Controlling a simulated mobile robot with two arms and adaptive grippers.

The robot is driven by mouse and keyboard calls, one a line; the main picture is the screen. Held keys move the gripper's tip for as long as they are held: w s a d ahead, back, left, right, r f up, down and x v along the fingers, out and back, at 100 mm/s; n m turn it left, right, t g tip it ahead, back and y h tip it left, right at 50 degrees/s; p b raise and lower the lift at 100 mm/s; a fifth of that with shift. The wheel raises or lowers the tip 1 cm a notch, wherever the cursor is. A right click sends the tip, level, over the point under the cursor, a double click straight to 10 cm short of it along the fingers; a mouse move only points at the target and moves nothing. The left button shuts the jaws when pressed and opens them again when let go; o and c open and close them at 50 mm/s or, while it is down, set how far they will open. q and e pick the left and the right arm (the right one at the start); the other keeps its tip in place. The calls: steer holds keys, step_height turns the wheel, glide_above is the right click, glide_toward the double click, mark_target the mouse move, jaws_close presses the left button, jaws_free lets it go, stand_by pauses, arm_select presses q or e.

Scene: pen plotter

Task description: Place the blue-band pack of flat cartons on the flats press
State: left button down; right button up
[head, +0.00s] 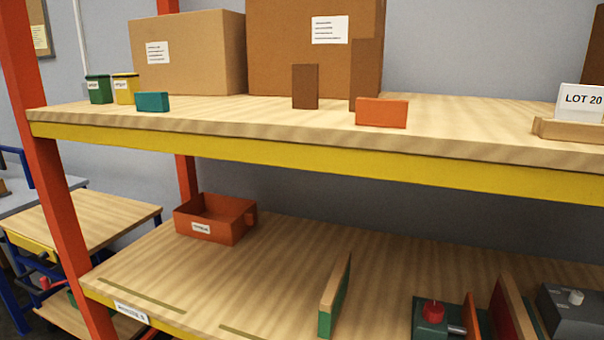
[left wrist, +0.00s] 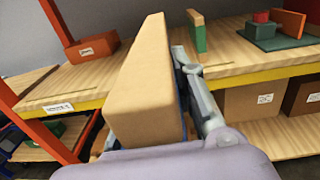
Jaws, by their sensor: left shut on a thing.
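In the left wrist view my left gripper (left wrist: 162,52) is shut on a tall tan pack of flat cartons (left wrist: 145,85), which stands on edge in front of the lower shelf. My right gripper is in neither view.
A green-sided tan upright piece (head: 325,312) stands on the lower shelf (head: 270,275), left of the press. An orange bin (head: 232,232) sits at the back left. The yellow-edged upper shelf (head: 300,160) hangs above. An orange post (head: 62,200) stands at left. Shelf between bin and upright piece is clear.

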arm_select(q)
steer(key=shift+w+a+r+n+t+y, duration=0.15)
steer(key=shift+w+a+r+n+y, duration=0.15)
steer(key=shift+n+y, duration=0.5)
steer(key=shift+w+a+r+n+t+y, duration=0.15)
steer(key=shift+a+n+y, duration=0.2)
steer(key=shift+y, duration=0.7)
steer(key=shift+w+a+r+n+t+y, duration=0.1)
steer(key=shift+w+a+r+n+y, duration=0.15)
steer(key=shift+n+y, duration=0.55)
